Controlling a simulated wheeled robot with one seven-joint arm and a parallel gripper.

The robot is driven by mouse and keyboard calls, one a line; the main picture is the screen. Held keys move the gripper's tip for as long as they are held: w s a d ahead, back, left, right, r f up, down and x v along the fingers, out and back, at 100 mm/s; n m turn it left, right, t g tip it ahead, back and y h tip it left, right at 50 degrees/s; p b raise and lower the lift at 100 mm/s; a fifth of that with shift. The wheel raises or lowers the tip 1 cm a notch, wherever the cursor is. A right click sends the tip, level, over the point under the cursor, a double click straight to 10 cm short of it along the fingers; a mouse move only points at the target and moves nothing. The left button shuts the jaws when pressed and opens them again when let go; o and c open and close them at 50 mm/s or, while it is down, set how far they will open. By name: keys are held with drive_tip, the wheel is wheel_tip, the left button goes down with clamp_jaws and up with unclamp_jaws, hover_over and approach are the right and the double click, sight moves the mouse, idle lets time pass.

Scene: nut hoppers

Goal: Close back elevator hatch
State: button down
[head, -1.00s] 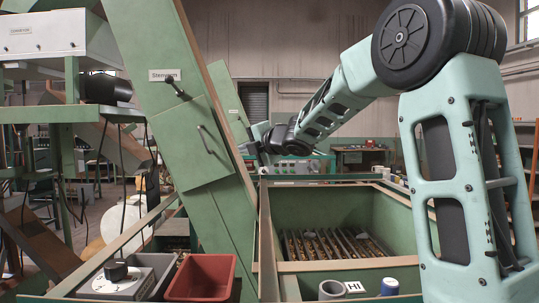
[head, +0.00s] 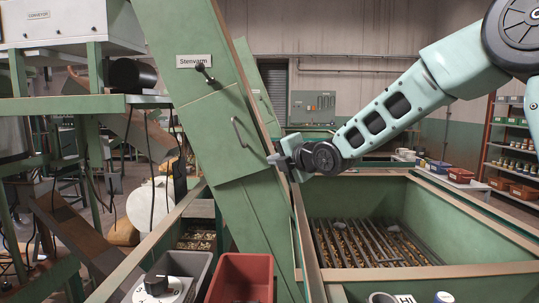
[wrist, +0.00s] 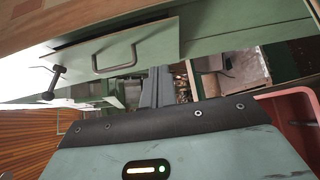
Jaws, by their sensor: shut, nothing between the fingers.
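The front green elevator (head: 190,40), labelled Stenvarm, slopes down across the head view. My gripper (head: 276,160) is shut and empty at the front elevator's right edge. In the wrist view, the closed fingers (wrist: 158,88) lie below a green hatch (wrist: 150,45) with a handle. A dark gap shows along that hatch's edge. I cannot tell for sure which elevator it belongs to.
A green hopper (head: 450,272) with a slatted grate stands at right. A red bin (head: 240,278) and a grey bin (head: 190,265) stand at the front. A conveyor frame (head: 60,105) is at left. Shelves (head: 510,150) stand at far right.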

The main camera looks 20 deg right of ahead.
sight(265, 154)
drive_tip(key=shift+w+a+f+p, duration=0.15)
drive_tip(key=shift+w+p, duration=0.55)
drive_tip(key=shift+w, duration=0.65)
drive_tip(key=shift+w+d+f+p, duration=0.15)
drive_tip(key=shift+w+p, duration=0.6)
drive_tip(key=shift+w, duration=0.55)
drive_tip(key=shift+w+a+f+p, duration=0.15)
drive_tip(key=shift+w+p, duration=0.55)
drive_tip(key=shift+w, duration=0.65)
drive_tip(key=w+p, duration=0.1)
drive_tip(key=d+y+p, duration=0.1)
drive_tip(key=p, duration=0.1)
drive_tip(key=shift+w+r+n+g, duration=0.2)
drive_tip(key=shift+w+n+g, duration=0.1)
drive_tip(key=shift+w+g, duration=0.1)
drive_tip(key=shift+w+d+y, duration=0.2)
drive_tip(key=shift+y, duration=0.1)
drive_tip(key=shift+d, duration=0.1)
